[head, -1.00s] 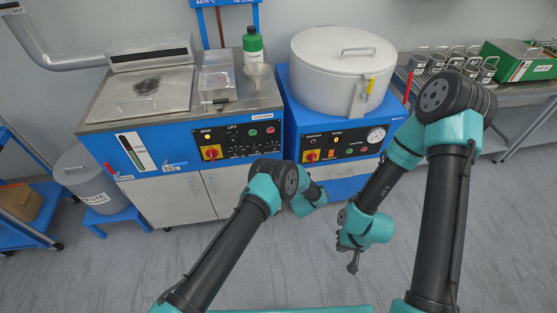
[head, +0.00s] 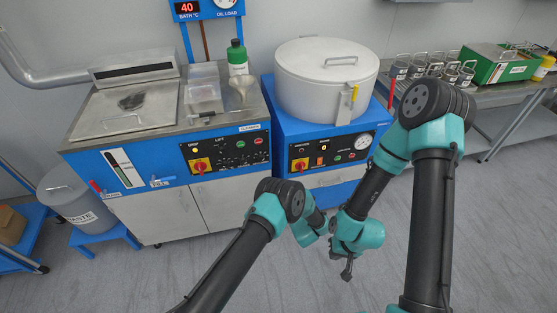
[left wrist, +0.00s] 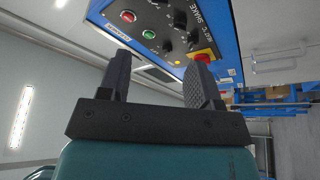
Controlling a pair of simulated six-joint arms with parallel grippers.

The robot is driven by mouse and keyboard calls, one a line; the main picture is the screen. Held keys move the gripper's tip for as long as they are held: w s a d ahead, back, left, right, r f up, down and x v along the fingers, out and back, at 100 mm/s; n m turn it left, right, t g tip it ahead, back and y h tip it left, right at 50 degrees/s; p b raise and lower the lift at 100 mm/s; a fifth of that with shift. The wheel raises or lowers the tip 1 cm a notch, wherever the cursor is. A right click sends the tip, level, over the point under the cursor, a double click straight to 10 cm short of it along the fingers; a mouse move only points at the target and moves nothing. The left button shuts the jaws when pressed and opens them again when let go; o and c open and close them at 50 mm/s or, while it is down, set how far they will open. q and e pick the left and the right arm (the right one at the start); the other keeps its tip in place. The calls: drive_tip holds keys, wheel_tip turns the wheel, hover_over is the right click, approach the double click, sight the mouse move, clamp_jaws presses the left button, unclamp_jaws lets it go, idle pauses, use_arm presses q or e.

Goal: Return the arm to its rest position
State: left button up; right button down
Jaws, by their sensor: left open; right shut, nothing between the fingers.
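My right arm reaches in from the right in the head view, bent at a high elbow. Its gripper (head: 347,270) points down over the open grey floor, shut and empty, touching nothing. My left arm comes up from the bottom, and its forearm folds away towards the blue machines; its fingers are hidden in the head view. In the left wrist view my left gripper (left wrist: 158,82) is open, with two dark fingers apart and nothing between them. The blue control panel (left wrist: 165,30) with its knobs and red switch lies beyond the fingers.
A waste bin (head: 75,205) is far left. A bench (head: 520,105) with several metal cups is at right. The floor in front is clear.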

use_arm(q)
drive_tip(key=a+f+m+g+h, duration=0.2)
drive_tip(key=a+m+g+h, duration=0.65)
drive_tip(key=a, duration=0.85)
drive_tip(key=s+a+r+m+g+h, duration=0.2)
drive_tip(key=s+a+g, duration=0.3)
drive_tip(key=s, duration=0.8)
drive_tip(key=s+a+r+m+g+h, duration=0.2)
drive_tip(key=s+a+r+g, duration=0.2)
drive_tip(key=s+a, duration=0.4)
drive_tip(key=s+g, duration=0.1)
drive_tip(key=s, duration=0.5)
drive_tip(key=shift+s+a, duration=0.15)
drive_tip(key=shift+s, duration=0.1)
drive_tip(key=shift+w, duration=0.15)
